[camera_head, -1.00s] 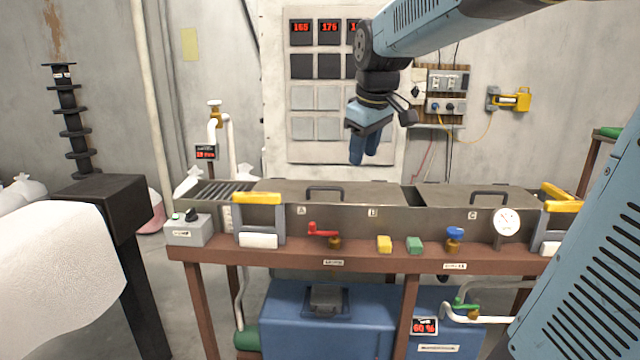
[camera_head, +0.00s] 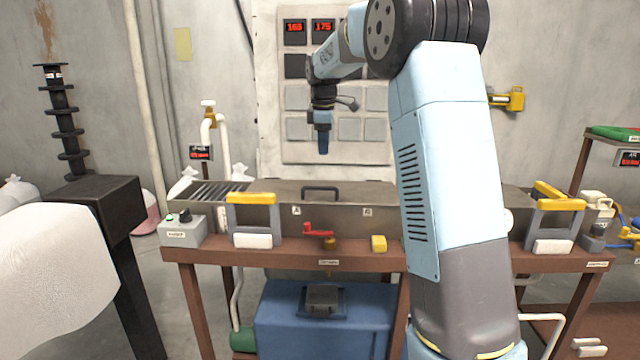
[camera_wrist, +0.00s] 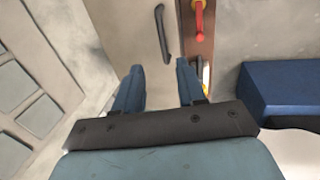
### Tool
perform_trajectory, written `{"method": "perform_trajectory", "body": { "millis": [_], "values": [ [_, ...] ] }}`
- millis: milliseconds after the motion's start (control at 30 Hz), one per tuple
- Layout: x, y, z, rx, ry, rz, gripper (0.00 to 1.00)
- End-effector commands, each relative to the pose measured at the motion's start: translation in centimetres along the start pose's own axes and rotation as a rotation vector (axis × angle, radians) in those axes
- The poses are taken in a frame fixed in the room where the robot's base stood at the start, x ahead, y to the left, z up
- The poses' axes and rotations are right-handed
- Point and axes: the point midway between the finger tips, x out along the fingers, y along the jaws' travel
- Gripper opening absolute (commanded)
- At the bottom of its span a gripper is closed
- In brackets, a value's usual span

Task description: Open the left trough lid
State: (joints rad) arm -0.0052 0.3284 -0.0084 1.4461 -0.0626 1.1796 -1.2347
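The left trough lid (camera_head: 270,190) is a flat grey-brown plate lying shut on the trough, with a dark bar handle (camera_head: 320,189) on top. The handle also shows in the wrist view (camera_wrist: 162,32), ahead of the fingertips. My gripper (camera_head: 323,146) hangs fingers down above the lid, near the handle's line and clear of it. In the wrist view my gripper (camera_wrist: 158,75) has its two blue fingers apart, with nothing between them. The right trough lid is mostly hidden behind my arm.
Yellow-topped brackets (camera_head: 253,198) stand at both ends of the trough. A panel of grey squares (camera_head: 297,97) rises behind the trough. A control box (camera_head: 183,230) stands at the left.

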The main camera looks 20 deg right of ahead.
Motion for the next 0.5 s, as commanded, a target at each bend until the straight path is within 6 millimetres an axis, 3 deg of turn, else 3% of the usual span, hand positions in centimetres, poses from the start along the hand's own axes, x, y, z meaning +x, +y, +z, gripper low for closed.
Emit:
{"method": "perform_trajectory", "body": {
  "millis": [167,500],
  "values": [
    [1.5,0.1,0.0,-0.004,-0.001,-0.003,0.40],
    [7.2,0.0,-0.1,-0.003,-0.001,-0.004,0.40]
  ]
}}
